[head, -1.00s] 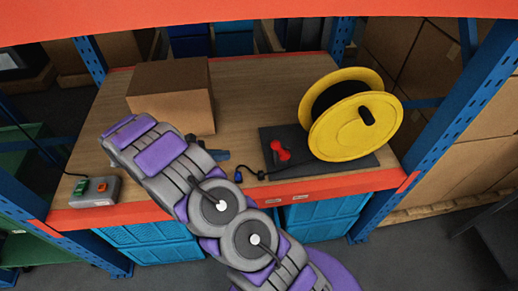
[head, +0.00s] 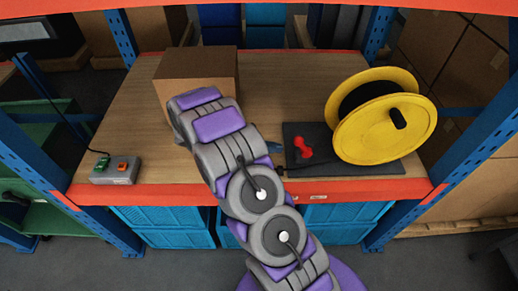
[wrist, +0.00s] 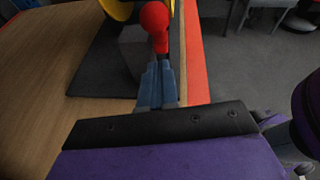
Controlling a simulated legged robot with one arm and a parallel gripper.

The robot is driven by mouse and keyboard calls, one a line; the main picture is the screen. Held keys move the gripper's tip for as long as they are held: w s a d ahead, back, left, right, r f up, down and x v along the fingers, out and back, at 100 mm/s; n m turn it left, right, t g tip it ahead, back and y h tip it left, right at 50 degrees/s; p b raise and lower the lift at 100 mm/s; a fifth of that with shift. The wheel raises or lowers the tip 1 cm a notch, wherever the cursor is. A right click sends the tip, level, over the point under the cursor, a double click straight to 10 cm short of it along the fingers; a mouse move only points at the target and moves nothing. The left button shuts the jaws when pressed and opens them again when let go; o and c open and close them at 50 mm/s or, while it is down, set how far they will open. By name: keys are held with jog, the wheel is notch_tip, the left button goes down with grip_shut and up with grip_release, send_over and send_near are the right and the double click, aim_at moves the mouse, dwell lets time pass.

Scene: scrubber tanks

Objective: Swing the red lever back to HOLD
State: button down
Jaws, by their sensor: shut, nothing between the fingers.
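The red lever (head: 303,148) stands on a dark base plate (head: 374,172) at the right part of the shelf, just left of the yellow reel. In the wrist view its round red knob (wrist: 154,17) and short red stem show at the top, beyond my fingertips. My gripper (head: 276,147) is left of the lever in the head view, partly hidden by my arm. In the wrist view my gripper (wrist: 158,75) has its blue-grey fingers together, empty, pointing at the lever. Whether the fingertips touch the lever I cannot tell. No HOLD marking is readable.
The yellow reel (head: 388,125) stands close on the lever's right. A cardboard box (head: 196,68) is behind my arm. A grey control box (head: 117,171) with green and orange buttons sits at the left front. The shelf's orange front edge (head: 150,193) runs below; bare wood lies left.

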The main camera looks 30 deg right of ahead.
aim_at(303, 147)
jog(key=d, duration=0.1)
jog(key=d+r, duration=0.1)
jog(key=s+d, duration=0.1)
jog(key=shift+r+b, duration=0.3)
jog(key=shift+a, duration=0.25)
jog(key=shift+d+r, duration=0.1)
jog(key=shift+d, duration=0.05)
